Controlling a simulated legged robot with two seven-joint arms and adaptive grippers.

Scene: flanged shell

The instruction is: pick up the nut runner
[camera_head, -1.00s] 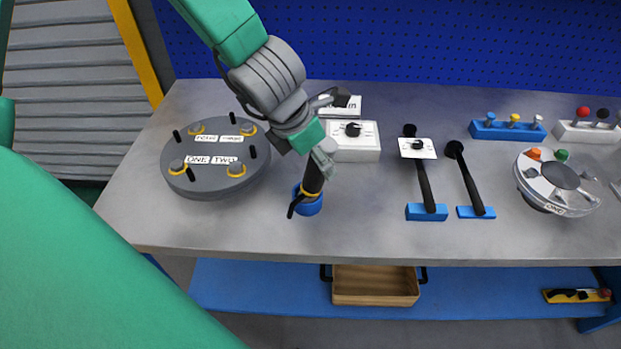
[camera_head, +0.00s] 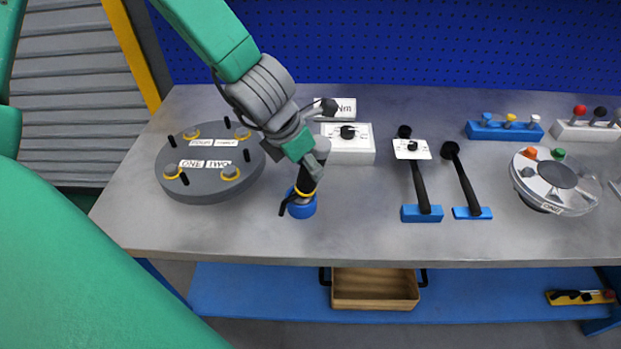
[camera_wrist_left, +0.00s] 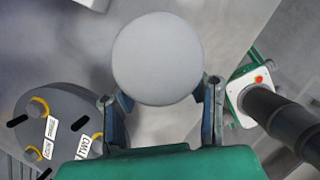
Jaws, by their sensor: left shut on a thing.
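The nut runner (camera_head: 309,181) stands upright on the bench, right of the flanged shell. It has a dark body, a yellow ring and a blue lower end (camera_head: 302,208). My left gripper (camera_head: 312,152) is around its upper part and shut on it. In the left wrist view, the nut runner's round grey top (camera_wrist_left: 157,58) sits between the two fingers of the left gripper (camera_wrist_left: 162,95). The fingers hide part of its upper body in the head view. My right gripper is in neither view.
The grey flanged shell (camera_head: 209,186) with bolts and labels is close on the left. A white box with a black knob (camera_head: 350,151) stands just behind. The bench front (camera_head: 365,235) is clear.

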